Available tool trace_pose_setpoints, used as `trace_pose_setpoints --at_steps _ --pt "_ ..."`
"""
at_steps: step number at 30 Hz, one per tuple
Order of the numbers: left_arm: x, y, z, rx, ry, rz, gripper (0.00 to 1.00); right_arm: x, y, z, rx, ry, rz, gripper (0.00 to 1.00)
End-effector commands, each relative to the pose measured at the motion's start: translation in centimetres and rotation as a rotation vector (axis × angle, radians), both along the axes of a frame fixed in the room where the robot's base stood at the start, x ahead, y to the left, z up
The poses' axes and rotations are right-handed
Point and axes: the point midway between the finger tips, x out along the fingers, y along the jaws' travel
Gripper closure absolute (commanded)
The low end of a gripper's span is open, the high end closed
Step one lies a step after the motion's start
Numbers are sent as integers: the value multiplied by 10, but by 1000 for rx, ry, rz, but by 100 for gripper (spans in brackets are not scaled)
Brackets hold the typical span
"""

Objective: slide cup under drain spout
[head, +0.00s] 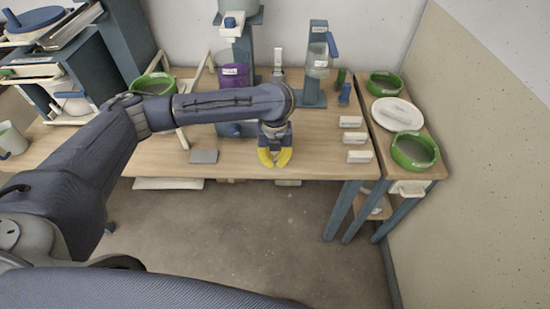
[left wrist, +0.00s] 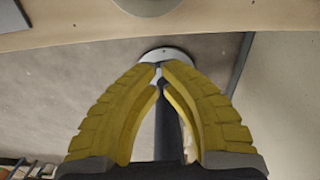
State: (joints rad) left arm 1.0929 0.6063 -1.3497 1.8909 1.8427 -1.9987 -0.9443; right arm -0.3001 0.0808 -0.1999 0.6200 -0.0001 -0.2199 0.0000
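My left gripper (head: 275,160) hangs at the table's front edge with its yellow fingers pointing down. A pale grey cup (head: 11,140) stands on the table at the far left, away from the gripper. A stand with a clear vessel (head: 317,68) and a blue handle is at the back. A blue-grey column with a purple bucket (head: 235,76) beside it stands behind my left arm. I cannot make out a drain spout. My right gripper is not visible.
Green-rimmed bowls (head: 414,151) and a white plate (head: 397,113) are on the right side table. Small white label blocks (head: 359,156) line the main table's right end. A grey pad (head: 204,156) lies near the front edge. A round grey object (left wrist: 148,3) is cut off in the wrist view.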

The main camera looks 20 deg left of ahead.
Motion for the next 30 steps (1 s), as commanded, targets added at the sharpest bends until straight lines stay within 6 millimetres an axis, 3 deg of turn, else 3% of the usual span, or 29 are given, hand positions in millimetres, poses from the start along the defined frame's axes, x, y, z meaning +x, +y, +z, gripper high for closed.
trace_pose_setpoints --at_steps 14,21,30 --pt "-2 0 -79 0 4 2 100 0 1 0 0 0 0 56" --pt "27 8 -76 1 1 0 100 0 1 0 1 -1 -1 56" --pt "38 12 -76 1 1 0 100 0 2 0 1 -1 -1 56"
